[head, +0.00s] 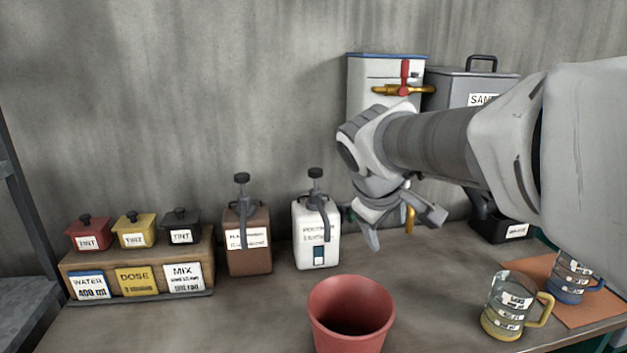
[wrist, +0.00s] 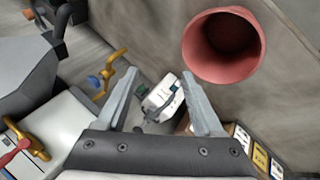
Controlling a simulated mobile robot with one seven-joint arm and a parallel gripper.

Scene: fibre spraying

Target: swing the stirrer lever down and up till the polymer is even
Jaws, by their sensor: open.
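The white bottle (head: 318,250) has a label that seems to read polymer, a black knob on top and a grey lever-like arm down its front. It also shows between my fingers in the wrist view (wrist: 160,93). A red lever (head: 404,75) stands upright on a brass fitting on the white tank (head: 370,75) behind my arm. I cannot tell which of these is the stirrer lever. The polymer itself is not visible. My gripper (head: 405,232) is open and empty, right of the white bottle and in front of the tank; its fingers also show in the wrist view (wrist: 160,76).
A red bucket (head: 350,320) stands at the front. A brown bottle (head: 247,255) and a rack (head: 140,255) with tint pots are at left. A yellow jug (head: 505,310) and a blue jug (head: 568,280) stand at right. A grey sand bin (head: 455,90) stands behind.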

